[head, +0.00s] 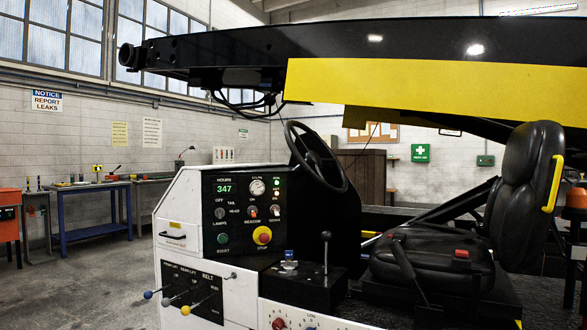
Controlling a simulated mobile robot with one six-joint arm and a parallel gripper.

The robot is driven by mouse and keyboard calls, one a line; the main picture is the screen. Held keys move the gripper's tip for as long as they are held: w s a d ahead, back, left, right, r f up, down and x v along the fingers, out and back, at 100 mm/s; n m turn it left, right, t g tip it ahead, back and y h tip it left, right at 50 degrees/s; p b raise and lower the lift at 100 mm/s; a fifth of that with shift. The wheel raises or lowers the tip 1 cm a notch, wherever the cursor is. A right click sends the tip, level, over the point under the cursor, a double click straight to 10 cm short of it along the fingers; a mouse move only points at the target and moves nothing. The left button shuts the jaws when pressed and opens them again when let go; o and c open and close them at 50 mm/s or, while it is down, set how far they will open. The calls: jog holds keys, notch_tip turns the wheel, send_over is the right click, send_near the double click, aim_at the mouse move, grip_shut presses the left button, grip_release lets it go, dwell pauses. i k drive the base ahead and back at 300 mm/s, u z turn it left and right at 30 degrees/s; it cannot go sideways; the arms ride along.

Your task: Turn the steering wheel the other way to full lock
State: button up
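The black steering wheel (341,178) stands tilted on the right of the white console (181,196), in front of the black seat (513,180). Nothing touches the wheel in this view. Its turn angle cannot be told from here. My gripper is not in view.
A black and yellow conveyor boom (430,85) runs overhead. The console carries switches, a red stop button (262,235), colored levers (185,309) and an upright black lever (326,250). A blue workbench (91,215) stands at the left wall. Open floor (90,280) lies left of the console.

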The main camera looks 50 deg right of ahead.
aim_at(314, 159)
jog(key=i, duration=0.9)
jog(key=z, duration=0.05)
